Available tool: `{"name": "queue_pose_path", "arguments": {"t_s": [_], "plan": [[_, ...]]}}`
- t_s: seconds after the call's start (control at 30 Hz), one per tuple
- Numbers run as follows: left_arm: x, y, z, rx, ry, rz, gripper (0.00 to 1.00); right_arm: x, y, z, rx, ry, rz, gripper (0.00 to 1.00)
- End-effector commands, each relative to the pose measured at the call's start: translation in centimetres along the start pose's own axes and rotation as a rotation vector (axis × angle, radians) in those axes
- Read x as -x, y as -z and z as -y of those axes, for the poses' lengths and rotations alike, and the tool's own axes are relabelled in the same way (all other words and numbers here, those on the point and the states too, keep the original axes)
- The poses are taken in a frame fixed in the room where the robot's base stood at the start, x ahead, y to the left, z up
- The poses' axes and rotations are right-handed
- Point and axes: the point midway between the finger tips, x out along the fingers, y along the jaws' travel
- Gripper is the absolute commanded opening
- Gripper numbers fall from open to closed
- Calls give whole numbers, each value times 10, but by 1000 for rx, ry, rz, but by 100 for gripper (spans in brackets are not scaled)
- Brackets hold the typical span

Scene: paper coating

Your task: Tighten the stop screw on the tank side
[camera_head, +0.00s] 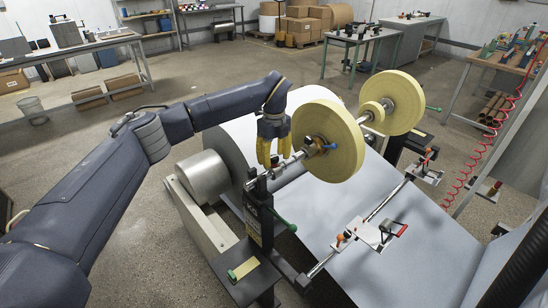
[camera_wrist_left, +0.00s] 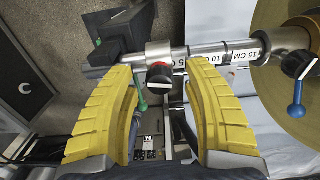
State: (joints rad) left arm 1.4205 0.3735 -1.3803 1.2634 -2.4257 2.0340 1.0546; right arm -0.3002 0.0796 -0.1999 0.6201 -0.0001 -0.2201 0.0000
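My left gripper (camera_head: 275,160) is open above the near end of the metal shaft, its yellow fingers pointing down. In the left wrist view, a stop collar with a red and black screw knob (camera_wrist_left: 160,75) sits on the shaft (camera_wrist_left: 205,52) between the open fingertips (camera_wrist_left: 158,68); no finger visibly grips it. A second collar with a blue-handled screw (camera_wrist_left: 298,88) is further right on the shaft, against the paper roll (camera_wrist_left: 272,14). The blue handle (camera_head: 331,147) also shows in the head view. My right gripper is not in view.
A green lever (camera_wrist_left: 140,92) shows below the shaft, beside the left finger. A large cream roll (camera_head: 330,125) stands close right of the gripper. A metal cylinder (camera_head: 203,175) is to its left. A lower rod carries a red-handled clamp (camera_head: 385,228) above the pale sheet (camera_head: 400,265).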

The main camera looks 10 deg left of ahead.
Motion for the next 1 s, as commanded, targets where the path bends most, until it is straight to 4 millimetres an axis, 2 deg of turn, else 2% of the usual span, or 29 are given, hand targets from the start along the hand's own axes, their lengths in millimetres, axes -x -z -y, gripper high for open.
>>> {"name": "queue_pose_path", "arguments": {"t_s": [0.07,0.4,0.73,1.0], "plan": [[0,0,0,0,0,0,40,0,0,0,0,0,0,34],[0,0,0,0,0,0,0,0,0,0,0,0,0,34],[0,-1,0,-20,0,2,0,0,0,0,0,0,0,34],[1,-2,0,-169,1,4,0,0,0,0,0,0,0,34]]}}
